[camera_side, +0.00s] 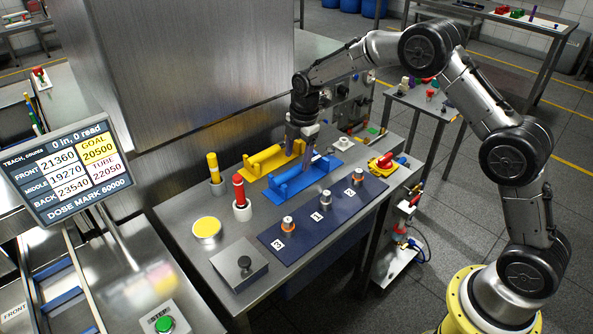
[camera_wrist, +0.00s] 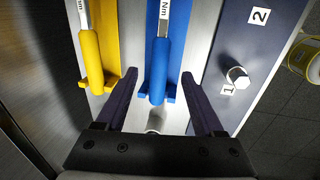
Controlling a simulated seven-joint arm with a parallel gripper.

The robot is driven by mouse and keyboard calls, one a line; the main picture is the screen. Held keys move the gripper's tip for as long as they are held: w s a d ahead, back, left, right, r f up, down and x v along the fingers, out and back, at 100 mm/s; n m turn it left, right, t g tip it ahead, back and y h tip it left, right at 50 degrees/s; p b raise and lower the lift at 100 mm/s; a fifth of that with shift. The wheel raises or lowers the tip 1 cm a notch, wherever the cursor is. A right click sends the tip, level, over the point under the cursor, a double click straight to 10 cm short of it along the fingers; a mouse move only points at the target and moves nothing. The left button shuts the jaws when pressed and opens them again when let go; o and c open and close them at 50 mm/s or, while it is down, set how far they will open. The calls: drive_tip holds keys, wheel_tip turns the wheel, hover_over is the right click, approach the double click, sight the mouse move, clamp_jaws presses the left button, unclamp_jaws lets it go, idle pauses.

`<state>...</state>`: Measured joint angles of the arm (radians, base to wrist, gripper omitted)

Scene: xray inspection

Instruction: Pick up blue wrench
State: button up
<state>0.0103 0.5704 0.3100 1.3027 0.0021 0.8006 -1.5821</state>
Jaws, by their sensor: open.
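The blue wrench (camera_side: 298,181) lies on a blue holder on the steel bench in the side view. In the wrist view its thick blue handle (camera_wrist: 159,72) runs up the middle to a silver shaft marked "Nm". My gripper (camera_side: 303,150) is above the blue wrench, pointing down, in the side view. In the wrist view my gripper (camera_wrist: 160,76) is open and empty, with one dark finger on each side of the handle's line. I cannot tell how much height is left between the fingertips and the handle.
A yellow wrench (camera_wrist: 90,60) on its yellow holder lies close left of the blue one. A dark blue mat (camera_side: 337,210) with numbered metal pegs lies to the right. Red (camera_side: 240,192) and yellow (camera_side: 213,165) upright handles stand in cups nearby. A steel cabinet rises behind.

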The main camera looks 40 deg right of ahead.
sight(296, 167)
drive_tip(key=f, duration=0.4)
drive_tip(key=shift+w+d+f, duration=0.1)
drive_tip(key=shift+w+f, duration=0.1)
drive_tip(key=shift+w, duration=0.2)
clamp_jaws()
drive_tip(key=shift+r, duration=0.1)
idle(0.9)
